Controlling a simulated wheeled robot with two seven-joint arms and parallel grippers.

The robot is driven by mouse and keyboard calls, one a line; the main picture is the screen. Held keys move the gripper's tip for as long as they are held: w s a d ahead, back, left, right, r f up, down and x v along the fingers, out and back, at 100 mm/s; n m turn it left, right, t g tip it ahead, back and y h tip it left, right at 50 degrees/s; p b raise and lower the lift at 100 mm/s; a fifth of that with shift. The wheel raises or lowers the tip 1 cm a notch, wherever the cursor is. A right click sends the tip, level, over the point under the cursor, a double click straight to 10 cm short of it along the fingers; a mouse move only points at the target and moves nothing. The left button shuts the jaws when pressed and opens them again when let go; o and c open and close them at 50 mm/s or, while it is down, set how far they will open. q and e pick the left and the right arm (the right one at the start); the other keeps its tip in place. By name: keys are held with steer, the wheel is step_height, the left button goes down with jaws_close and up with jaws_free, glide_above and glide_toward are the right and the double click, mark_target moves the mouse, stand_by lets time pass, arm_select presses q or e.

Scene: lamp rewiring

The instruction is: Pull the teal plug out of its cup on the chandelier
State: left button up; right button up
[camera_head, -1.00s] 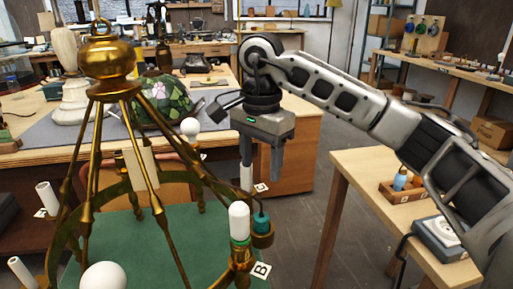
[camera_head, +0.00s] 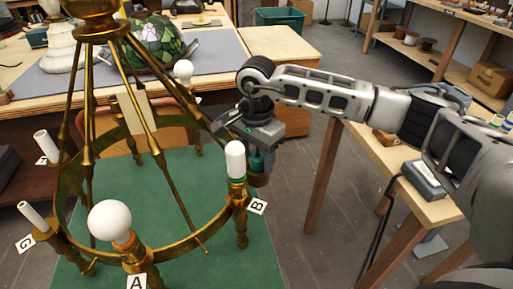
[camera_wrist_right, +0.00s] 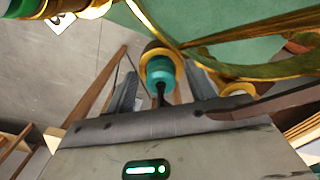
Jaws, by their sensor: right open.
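The teal plug (camera_wrist_right: 160,72) sits in a brass cup (camera_wrist_right: 154,50) on the chandelier in the right wrist view, with a dark cord at its near end. In the head view the plug (camera_head: 257,161) is partly hidden behind my right gripper, beside the white candle bulb at label B. My right gripper (camera_wrist_right: 162,88) is open, with one finger on each side of the plug and visible gaps between. It also shows in the head view (camera_head: 263,160), low over the cup. My left gripper is in neither view.
The brass chandelier (camera_head: 174,246) stands over a green mat (camera_head: 190,172), with round bulbs, white candle sleeves and lettered tags around its ring. A wooden side table (camera_head: 437,209) with a grey device (camera_head: 423,180) is at the right. Open floor lies between.

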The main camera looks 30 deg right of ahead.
mark_target(257, 156)
steer(key=c, duration=1)
steer(key=shift+r, duration=0.1)
steer(key=shift+r+p, duration=0.35)
steer(key=shift+r, duration=0.2)
steer(key=shift+r+p, duration=0.95)
steer(key=shift+r, duration=0.75)
